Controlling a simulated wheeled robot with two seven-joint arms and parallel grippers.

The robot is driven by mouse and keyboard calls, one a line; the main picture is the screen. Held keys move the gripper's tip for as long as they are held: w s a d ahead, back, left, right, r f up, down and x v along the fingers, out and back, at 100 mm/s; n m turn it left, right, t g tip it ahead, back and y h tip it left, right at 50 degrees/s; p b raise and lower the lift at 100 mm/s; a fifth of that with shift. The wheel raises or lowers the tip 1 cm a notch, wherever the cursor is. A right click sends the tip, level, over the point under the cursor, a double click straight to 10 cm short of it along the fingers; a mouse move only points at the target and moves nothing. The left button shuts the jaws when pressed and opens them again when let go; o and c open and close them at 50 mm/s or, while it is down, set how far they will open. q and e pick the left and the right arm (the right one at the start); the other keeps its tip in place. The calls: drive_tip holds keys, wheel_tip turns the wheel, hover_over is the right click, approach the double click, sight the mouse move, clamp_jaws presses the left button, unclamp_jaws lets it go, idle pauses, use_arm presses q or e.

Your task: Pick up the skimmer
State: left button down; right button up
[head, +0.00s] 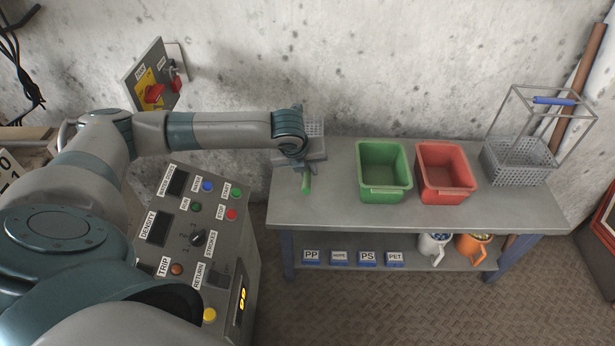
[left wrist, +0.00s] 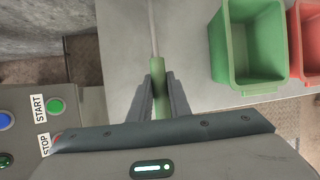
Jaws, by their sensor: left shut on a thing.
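The skimmer has a green handle (left wrist: 158,88) and a thin grey rod (left wrist: 153,30) that runs away from me in the left wrist view. In the head view the green handle (head: 307,184) pokes out below my left wrist, and a grey mesh part (head: 315,128) shows behind the wrist at the table's left end. My left gripper (left wrist: 159,84) is shut on the green handle, one finger on each side. In the head view my wrist (head: 290,140) hides much of the skimmer. I cannot tell whether it touches the table. My right gripper is not in view.
A green bin (head: 384,192) and a red bin (head: 446,194) stand on the grey table (head: 330,209). A wire basket (head: 520,176) with a blue grip stands at the right end. A control panel (head: 200,230) is left of the table. Mugs and labelled blocks sit on the lower shelf.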

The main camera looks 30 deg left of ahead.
use_arm(q)
drive_tip(key=shift+r, duration=1.55)
drive_tip(key=shift+d, duration=0.1)
drive_tip(key=shift+d+r+n, duration=0.15)
drive_tip(key=shift+d+n, duration=0.15)
drive_tip(key=shift+d, duration=0.2)
drive_tip(key=s+d+r+n+g+y, duration=0.35)
drive_tip(key=d+r+n, duration=0.35)
drive_tip(key=d+n, duration=0.45)
drive_tip(key=s+d+r+n+g+h, duration=0.1)
drive_tip(key=s+r+n+g, duration=0.2)
drive_tip(key=r+n, duration=0.4)
drive_tip(key=s+d+r+n+g, duration=0.2)
drive_tip(key=s+r+n+g, duration=0.1)
drive_tip(key=s+r+n, duration=0.2)
wheel_tip(320, 180, up, 3)
drive_tip(key=n, duration=0.4)
drive_tip(key=shift+s+d+f+h, duration=0.15)
drive_tip(key=shift+d+h, duration=0.1)
drive_tip(key=shift+h, duration=0.1)
drive_tip(key=shift+d, duration=0.1)
